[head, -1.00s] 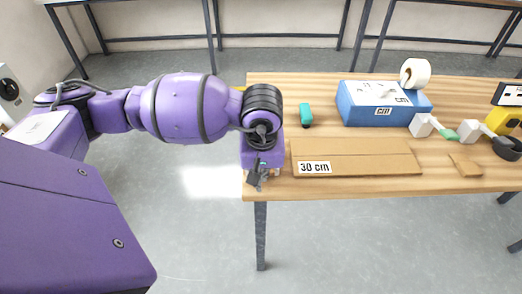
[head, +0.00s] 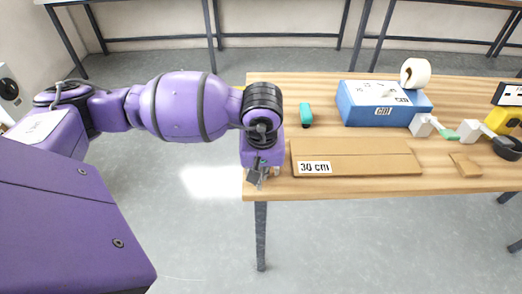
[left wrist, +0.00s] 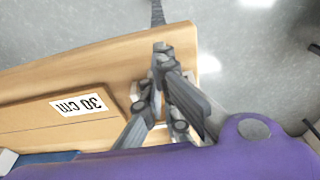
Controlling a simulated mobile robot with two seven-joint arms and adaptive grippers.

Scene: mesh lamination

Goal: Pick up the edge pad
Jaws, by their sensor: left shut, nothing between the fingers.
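My left gripper (head: 262,177) points down over the near left corner of the wooden table. It also shows in the left wrist view (left wrist: 160,66), with its fingers shut and nothing held between them. A small pale piece (left wrist: 135,91) shows beside the fingers in the left wrist view, at the tabletop. It is partly hidden by the gripper, and I cannot tell for sure whether it is the edge pad. My right gripper is out of view.
A brown board with a "30 cm" label (head: 355,158) lies right of my gripper on the table (head: 300,188). Behind it are a teal item (head: 306,114) and a blue box (head: 372,116). White and green tools (head: 448,132) and a small brown piece (head: 465,165) lie farther right.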

